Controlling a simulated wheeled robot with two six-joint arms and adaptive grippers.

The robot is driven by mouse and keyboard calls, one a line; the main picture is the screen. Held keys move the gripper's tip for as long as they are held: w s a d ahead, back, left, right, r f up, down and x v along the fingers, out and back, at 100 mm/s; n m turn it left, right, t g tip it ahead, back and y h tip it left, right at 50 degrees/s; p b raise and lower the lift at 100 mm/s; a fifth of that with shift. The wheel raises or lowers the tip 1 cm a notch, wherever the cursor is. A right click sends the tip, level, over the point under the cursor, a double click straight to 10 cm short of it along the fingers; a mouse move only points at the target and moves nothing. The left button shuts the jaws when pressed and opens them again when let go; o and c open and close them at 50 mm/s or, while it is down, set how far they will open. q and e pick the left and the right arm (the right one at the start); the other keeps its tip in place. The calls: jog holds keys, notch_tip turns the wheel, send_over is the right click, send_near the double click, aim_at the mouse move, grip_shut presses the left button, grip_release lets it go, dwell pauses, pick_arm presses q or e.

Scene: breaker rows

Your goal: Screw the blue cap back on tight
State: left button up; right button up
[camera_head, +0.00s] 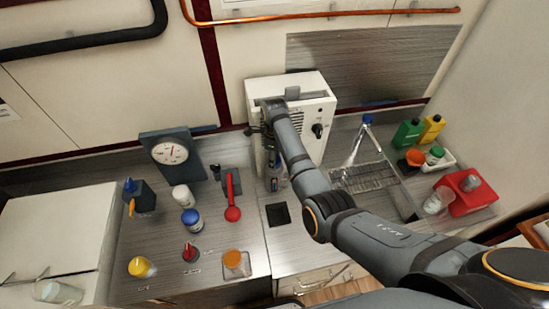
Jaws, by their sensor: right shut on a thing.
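My right arm reaches in from the lower right to the white machine at the back centre. My right gripper (266,144) points down in front of the machine's left side. It is shut on what seems to be the blue cap, mostly hidden by the fingers and my arm. Right below it stands a small clear bottle with a label (276,183), partly behind my forearm. I cannot tell whether the cap sits fully on its neck. My left gripper is not in view.
The white machine (316,105) has a dark knob.

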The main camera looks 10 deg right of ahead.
jog(key=o, duration=1)
jog(key=n, duration=1.8)
jog(key=shift+c, duration=0.3)
